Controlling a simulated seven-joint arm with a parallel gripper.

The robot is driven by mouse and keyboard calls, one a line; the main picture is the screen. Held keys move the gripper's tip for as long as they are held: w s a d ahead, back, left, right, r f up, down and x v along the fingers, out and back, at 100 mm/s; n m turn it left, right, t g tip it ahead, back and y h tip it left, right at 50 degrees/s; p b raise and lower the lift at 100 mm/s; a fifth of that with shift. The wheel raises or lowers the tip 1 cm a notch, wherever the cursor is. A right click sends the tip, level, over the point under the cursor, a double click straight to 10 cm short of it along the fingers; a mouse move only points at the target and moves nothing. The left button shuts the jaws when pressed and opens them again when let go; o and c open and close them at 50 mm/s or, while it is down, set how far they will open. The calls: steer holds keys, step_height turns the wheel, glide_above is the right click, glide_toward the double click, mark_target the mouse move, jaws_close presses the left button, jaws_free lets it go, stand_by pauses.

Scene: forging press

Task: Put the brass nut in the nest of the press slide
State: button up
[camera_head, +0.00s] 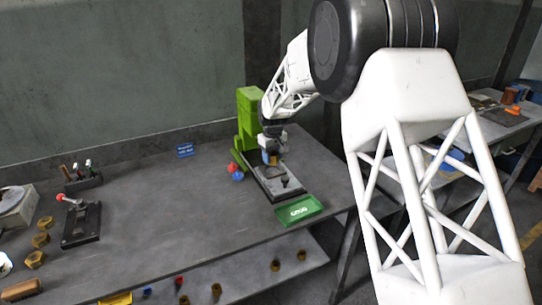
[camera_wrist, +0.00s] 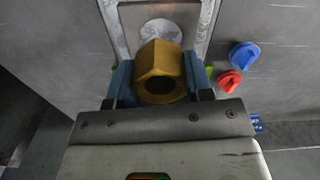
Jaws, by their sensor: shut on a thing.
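My gripper (camera_head: 271,158) is over the slide of the green press (camera_head: 247,112). In the wrist view, the blue-padded fingers of my gripper (camera_wrist: 160,80) are shut on the brass nut (camera_wrist: 160,60), one on each side. The nut is six-sided, with its dark hole facing the camera. The press slide (camera_wrist: 113,22) is a grey channel with pale edges. A pale round spot (camera_wrist: 161,31), seemingly the nest, shows in it just beyond the nut, which partly covers it. I cannot tell how high the nut is above the slide.
A red knob (camera_wrist: 230,81) and a blue knob (camera_wrist: 244,54) are beside the slide. A green tray (camera_head: 299,210) lies at its front end. Several brass nuts (camera_head: 41,239) and a red-handled fixture (camera_head: 81,224) stand at the left. The middle of the table is clear.

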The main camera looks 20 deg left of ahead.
mark_target(272, 163)
steer(key=shift+f, duration=0.1)
steer(key=shift+f, duration=0.85)
steer(key=shift+f, duration=0.9)
stand_by(1.3)
steer(key=o, duration=1.3)
steer(key=shift+r, duration=0.1)
steer(key=shift+r, duration=3.4)
steer(key=shift+r, duration=0.1)
